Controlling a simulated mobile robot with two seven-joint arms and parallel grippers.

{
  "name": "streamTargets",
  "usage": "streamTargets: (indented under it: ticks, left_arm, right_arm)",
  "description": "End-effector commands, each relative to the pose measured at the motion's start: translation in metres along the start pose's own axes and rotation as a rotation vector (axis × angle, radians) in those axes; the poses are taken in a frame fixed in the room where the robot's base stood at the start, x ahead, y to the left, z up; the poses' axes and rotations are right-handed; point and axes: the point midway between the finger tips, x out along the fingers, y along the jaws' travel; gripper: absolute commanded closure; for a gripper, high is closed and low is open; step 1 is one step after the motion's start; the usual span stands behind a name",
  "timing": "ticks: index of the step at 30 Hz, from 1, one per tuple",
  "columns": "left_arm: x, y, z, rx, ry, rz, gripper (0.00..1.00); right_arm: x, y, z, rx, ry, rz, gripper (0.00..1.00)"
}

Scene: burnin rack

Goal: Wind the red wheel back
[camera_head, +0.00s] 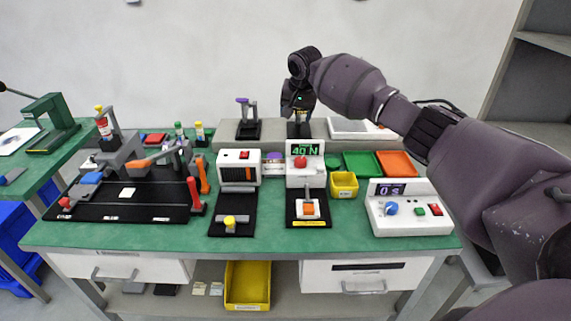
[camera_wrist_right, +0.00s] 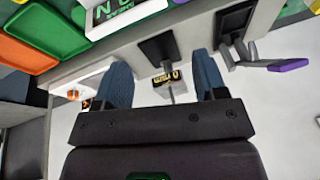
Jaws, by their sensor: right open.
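A red round knob (camera_head: 300,162), the only thing I see that resembles the red wheel, sits on the front of a white box (camera_head: 293,178) whose green display reads 40 N. The box stands at the back middle of the green bench. My right gripper (camera_head: 297,117) is behind and above the box, over the grey back ledge, apart from the knob. In the right wrist view the gripper (camera_wrist_right: 162,70) is open, its two blue fingers wide apart. A small thing with a yellow and black label (camera_wrist_right: 167,79) shows between them, apparently beyond them. The knob is not visible there. My left gripper is out of view.
A black stand with a purple handle (camera_head: 244,120) is left of the gripper on the ledge (camera_head: 272,128). Green (camera_head: 361,163) and orange trays (camera_head: 397,164) and a yellow bin (camera_head: 344,185) lie right of the box. A black fixture (camera_head: 133,202) fills the bench's left.

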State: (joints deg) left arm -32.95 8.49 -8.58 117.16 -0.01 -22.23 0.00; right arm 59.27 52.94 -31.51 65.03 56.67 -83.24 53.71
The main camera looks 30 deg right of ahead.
Motion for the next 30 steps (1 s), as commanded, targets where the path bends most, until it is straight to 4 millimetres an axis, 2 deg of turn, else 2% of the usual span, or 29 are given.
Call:
streamTargets:
  ticks: [1, 5, 8, 14, 17, 24, 30]
  left_arm:
    - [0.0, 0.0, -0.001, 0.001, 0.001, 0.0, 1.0]
    - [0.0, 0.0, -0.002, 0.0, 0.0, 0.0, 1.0]
    - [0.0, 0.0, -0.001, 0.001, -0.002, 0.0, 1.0]
    - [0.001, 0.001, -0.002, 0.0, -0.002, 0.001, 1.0]
    - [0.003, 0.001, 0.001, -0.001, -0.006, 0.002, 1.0]
    - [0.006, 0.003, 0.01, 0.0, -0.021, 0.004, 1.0]
    - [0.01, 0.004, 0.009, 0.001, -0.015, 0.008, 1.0]
  right_arm:
    - [0.006, 0.011, 0.008, 0.081, -0.072, 0.043, 0.35]
    - [0.008, 0.029, 0.028, 0.268, -0.215, 0.14, 0.35]
    - [0.004, 0.034, 0.036, 0.351, -0.256, 0.193, 0.35]
    - [0.009, 0.037, 0.039, 0.411, -0.255, 0.216, 0.35]
    - [0.018, 0.039, 0.042, 0.411, -0.256, 0.218, 0.35]
    - [0.058, 0.045, 0.054, 0.409, -0.257, 0.219, 0.35]
    - [0.087, 0.05, 0.063, 0.409, -0.257, 0.218, 0.35]
